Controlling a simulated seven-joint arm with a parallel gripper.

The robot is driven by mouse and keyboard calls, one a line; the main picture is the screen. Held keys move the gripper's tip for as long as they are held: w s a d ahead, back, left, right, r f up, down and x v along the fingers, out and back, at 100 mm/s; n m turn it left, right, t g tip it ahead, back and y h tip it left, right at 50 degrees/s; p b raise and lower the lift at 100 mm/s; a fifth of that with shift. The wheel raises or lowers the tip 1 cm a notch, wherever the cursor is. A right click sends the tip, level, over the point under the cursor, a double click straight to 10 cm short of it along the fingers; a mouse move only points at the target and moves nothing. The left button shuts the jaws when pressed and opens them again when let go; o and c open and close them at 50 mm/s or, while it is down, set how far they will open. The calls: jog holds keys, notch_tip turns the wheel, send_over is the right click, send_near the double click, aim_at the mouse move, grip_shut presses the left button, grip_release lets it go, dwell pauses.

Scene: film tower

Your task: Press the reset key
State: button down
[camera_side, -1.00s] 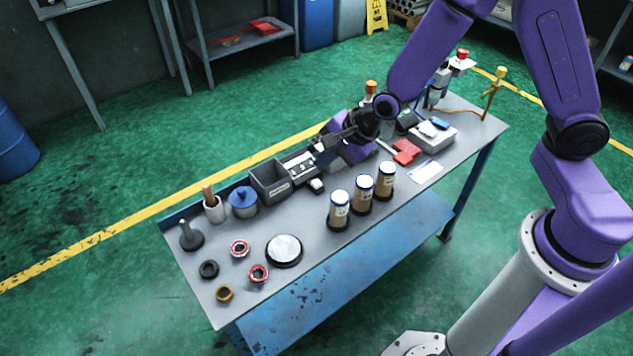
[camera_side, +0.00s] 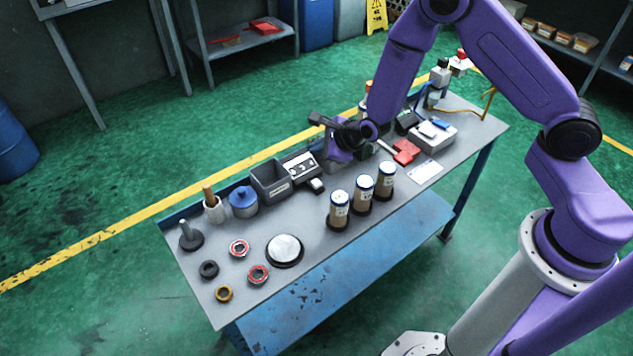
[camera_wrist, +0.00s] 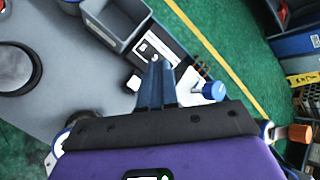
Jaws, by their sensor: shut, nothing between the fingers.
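A dark device with a white-and-black panel (camera_side: 301,167) stands beside the grey bin near the table's back edge. In the wrist view the panel (camera_wrist: 154,47) lies just beyond my fingertips. I cannot make out which part of it is the reset key. My gripper (camera_wrist: 160,66) is shut and empty, its two dark blue fingers together. In the side view my gripper (camera_side: 333,148) is to the right of the device, its fingertips hard to make out. The fingers overlap the panel's near edge in the wrist view; contact cannot be told.
The grey bin (camera_side: 270,181) stands left of the device. A small white block (camera_side: 316,185) is in front of it. Several capped film canisters (camera_side: 363,190) stand near the front edge. A red item (camera_side: 405,152) and a white box (camera_side: 433,136) lie to the right.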

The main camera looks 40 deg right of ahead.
aim_at(319, 184)
jog(key=shift+f, duration=4.35)
jog(key=shift+f, duration=0.2)
jog(key=shift+f, duration=0.25)
jog(key=shift+f, duration=0.45)
jog(key=shift+r, duration=0.9)
jog(key=shift+r, duration=2.5)
